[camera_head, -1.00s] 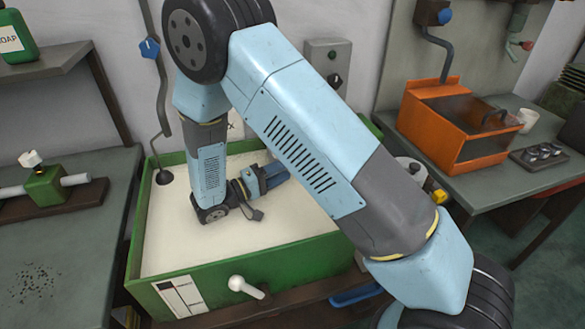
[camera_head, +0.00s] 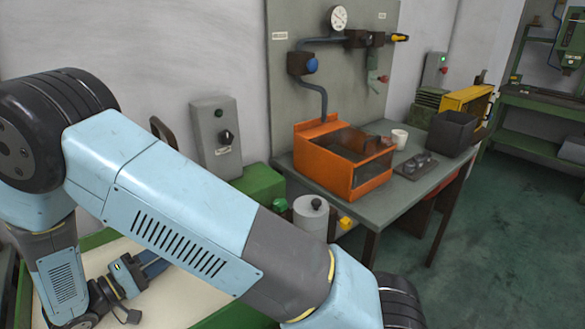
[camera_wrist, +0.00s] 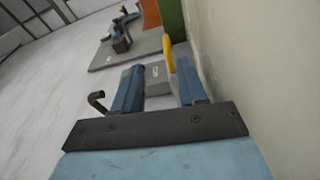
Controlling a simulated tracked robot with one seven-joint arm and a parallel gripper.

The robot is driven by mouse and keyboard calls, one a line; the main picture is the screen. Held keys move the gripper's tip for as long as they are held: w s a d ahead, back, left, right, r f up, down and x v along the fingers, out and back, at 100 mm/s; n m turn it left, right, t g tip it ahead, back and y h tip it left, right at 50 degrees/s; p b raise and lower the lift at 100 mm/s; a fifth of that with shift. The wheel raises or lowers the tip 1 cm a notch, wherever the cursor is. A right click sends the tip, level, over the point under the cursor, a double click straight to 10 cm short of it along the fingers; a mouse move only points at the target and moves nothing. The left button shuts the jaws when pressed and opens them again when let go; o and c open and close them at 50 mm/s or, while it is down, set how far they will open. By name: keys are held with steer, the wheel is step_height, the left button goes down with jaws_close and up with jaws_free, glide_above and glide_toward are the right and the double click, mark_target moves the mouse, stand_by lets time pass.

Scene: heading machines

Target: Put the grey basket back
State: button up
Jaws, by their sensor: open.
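A dark grey open-topped box (camera_head: 452,133), which looks like the grey basket, stands at the far right end of the grey workbench (camera_head: 410,188) in the head view. I cannot see inside it. My gripper (camera_head: 150,266) is at the lower left of the head view, over the green tank with the pale surface, well away from the box. In the wrist view my gripper (camera_wrist: 158,90) shows two blue fingers standing apart. Nothing is clearly held between them. I cannot make out the basket in the wrist view.
An orange bin (camera_head: 330,165) with a dark cover sits on the bench, with a white cup (camera_head: 399,138) and a dark tray of small parts (camera_head: 416,166) beside it. A grey cylinder (camera_head: 311,216) stands before the bench. A yellow crate (camera_head: 468,100) is behind the box. Green floor (camera_head: 500,230) lies clear at right.

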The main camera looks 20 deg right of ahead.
steer(key=s+d+r+m+g+y, duration=0.1)
steer(key=d+r+m+g+y, duration=0.15)
steer(key=d+r+g, duration=0.45)
steer(key=s+d+r+m+g+y, duration=0.15)
steer(key=d+r+y, duration=0.25)
steer(key=d+r, duration=0.65)
steer(key=s+d+r+t+y, duration=0.5)
steer(key=s+d+r+y, duration=0.4)
steer(key=s+d, duration=0.4)
steer(key=shift+d+r+t+y, duration=0.35)
steer(key=shift+d+r+y, duration=0.1)
steer(key=shift+d, duration=0.35)
steer(key=shift+s, duration=0.1)
stand_by(0.8)
